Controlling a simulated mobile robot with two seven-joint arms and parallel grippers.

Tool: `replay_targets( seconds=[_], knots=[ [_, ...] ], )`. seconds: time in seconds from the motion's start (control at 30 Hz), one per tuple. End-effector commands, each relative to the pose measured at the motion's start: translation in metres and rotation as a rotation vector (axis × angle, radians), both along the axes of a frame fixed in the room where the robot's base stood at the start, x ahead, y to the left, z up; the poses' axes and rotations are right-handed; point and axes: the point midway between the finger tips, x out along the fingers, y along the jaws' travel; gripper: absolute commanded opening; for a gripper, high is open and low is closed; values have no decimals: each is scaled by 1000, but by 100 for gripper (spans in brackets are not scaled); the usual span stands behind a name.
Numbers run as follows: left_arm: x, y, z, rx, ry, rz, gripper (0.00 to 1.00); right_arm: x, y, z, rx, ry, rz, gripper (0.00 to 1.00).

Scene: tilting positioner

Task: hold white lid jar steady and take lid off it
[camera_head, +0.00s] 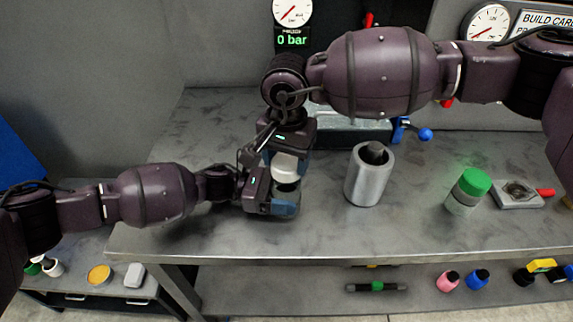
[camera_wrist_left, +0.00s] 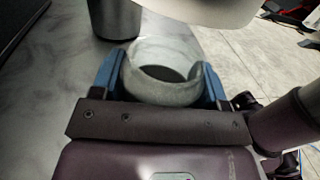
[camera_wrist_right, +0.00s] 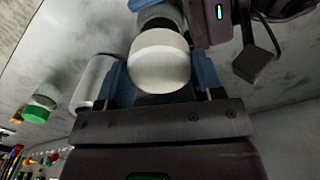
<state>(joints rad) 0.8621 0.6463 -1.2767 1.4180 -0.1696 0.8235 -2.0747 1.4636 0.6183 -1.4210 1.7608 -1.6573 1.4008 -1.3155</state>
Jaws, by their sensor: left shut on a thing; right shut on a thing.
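The jar (camera_head: 289,194) is translucent and stands upright low over the worktop, or on it; I cannot tell which. My left gripper (camera_head: 275,204) is shut around its body. In the left wrist view the jar (camera_wrist_left: 162,78) sits between the blue fingers with its mouth open. The white lid (camera_head: 285,167) is above the jar and apart from it. My right gripper (camera_head: 283,157) is shut on the lid from the far side. The lid (camera_wrist_right: 159,62) shows between its blue fingers in the right wrist view, with part of the jar (camera_wrist_right: 160,17) beyond it.
A grey metal cylinder (camera_head: 369,180) with a dark piece in its top stands to the right. Further right are a green-lidded jar (camera_head: 466,192) and a flat device (camera_head: 518,195) with a red handle. The worktop's front edge is close to the jar.

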Motion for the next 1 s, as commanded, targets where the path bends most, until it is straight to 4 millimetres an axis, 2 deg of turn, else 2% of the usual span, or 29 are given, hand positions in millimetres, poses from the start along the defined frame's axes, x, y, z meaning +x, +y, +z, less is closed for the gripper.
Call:
replay_targets(
  seconds=[0.13, 0.37, 0.4, 0.57, 0.87, 1.0],
  knots=[
    [0, 0, 0, 0, 0, 0, 1, 0, 0, 15, 0, -1, 0, 32],
    [0, 0, 0, 0, 0, 0, 1, 0, 0, 17, 0, 0, 0, 32],
    [0, 0, 0, 0, 0, 0, 72, 0, 0, 17, 0, 0, 0, 32],
    [0, 0, 0, 0, 0, 0, 97, 0, 0, 16, 0, 0, 0, 32],
    [0, 1, 0, 0, 0, 0, 97, 0, 0, 16, 0, 1, 0, 32],
    [2, 12, -1, 1, 1, 3, 97, 0, 0, 13, 0, 3, 0, 32]
  ],
)
